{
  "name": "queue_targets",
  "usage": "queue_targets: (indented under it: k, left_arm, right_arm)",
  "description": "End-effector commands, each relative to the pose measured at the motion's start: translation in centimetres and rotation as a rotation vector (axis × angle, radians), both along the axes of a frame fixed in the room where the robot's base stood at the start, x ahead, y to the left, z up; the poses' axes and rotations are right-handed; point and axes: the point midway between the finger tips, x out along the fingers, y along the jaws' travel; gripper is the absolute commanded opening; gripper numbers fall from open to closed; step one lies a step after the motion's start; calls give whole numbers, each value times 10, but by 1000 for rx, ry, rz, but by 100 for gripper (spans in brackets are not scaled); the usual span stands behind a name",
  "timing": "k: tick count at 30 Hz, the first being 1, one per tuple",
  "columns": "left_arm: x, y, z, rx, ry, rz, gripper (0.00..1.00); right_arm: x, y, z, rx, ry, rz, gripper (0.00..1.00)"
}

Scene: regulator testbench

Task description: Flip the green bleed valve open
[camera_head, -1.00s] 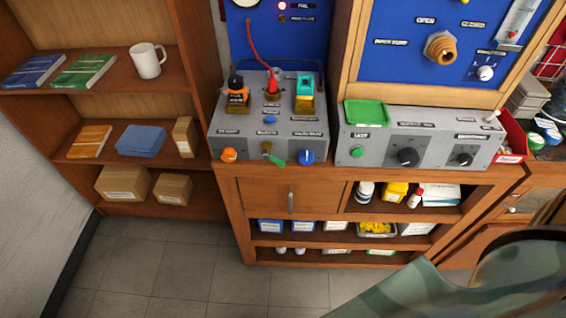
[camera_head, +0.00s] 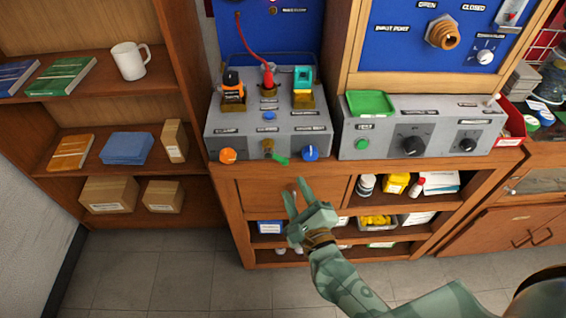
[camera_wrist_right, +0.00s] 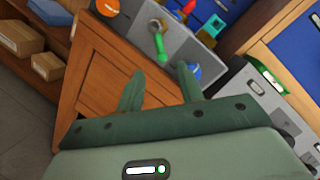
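The green bleed valve lever (camera_head: 281,160) sits on the lower front of the grey regulator box (camera_head: 225,146), between an orange knob (camera_head: 228,155) and a blue knob (camera_head: 310,152). It slants down to the right from a brass body. In the right wrist view the green lever (camera_wrist_right: 159,46) hangs from its brass fitting ahead of the fingers. My right gripper (camera_head: 294,194) is open and empty, below the lever and in front of the cabinet. Its two fingers are spread apart in the right wrist view (camera_wrist_right: 157,80), and nothing touches the lever. My left gripper is out of view.
The blue knob is close to the lever's right side. The wooden cabinet front (camera_head: 250,190) is under the box. A second grey box (camera_head: 385,147) with knobs and a green tray (camera_head: 369,103) stands to the right. A shelf (camera_head: 110,82) with books and a mug is at left.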

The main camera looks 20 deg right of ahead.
Motion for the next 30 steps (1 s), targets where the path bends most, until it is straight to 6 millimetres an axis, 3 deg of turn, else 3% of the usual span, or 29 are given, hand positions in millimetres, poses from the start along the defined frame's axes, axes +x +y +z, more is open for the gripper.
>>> queue_targets:
  k: [6,12,24,28,30]
  left_arm:
    - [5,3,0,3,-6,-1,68]
    - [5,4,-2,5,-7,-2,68]
    - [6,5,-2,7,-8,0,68]
    - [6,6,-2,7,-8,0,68]
    - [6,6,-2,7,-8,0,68]
  right_arm:
    - [54,1,0,1,-1,-1,37]
    - [85,2,-1,-2,1,1,37]
    - [94,2,-1,-3,1,1,37]
    - [94,2,-1,-3,1,1,4]
    - [94,2,-1,-3,1,1,0]
